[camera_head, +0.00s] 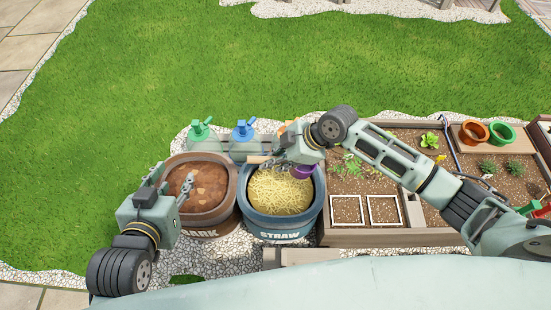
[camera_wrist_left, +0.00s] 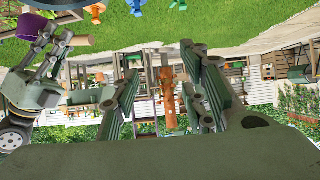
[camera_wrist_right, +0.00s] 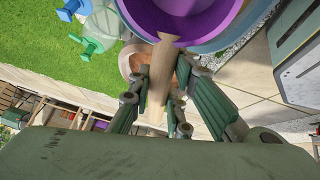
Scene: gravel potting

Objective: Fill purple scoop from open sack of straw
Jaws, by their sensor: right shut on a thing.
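The purple scoop (camera_head: 304,172) is above the back part of the straw container, partly hidden by my right arm. My right gripper (camera_head: 270,158) is shut on its wooden handle, which also shows between the fingers in the right wrist view (camera_wrist_right: 160,80). The visible part of the scoop's bowl (camera_wrist_right: 185,18) is plain purple, and I cannot see whether it holds straw. The open straw container (camera_head: 284,230) is a blue tub labelled STRAW, with yellow straw (camera_head: 280,192) inside. My left gripper (camera_head: 178,184) is open and empty over the brown tub beside it.
A brown tub (camera_head: 222,212) of brown material stands left of the straw tub. A green-topped bottle (camera_head: 200,130) and a blue-topped one (camera_head: 242,130) stand behind. A wooden planter bed (camera_head: 345,238) with soil and white frames lies to the right. Orange (camera_head: 473,133) and green (camera_head: 501,134) pots stand there.

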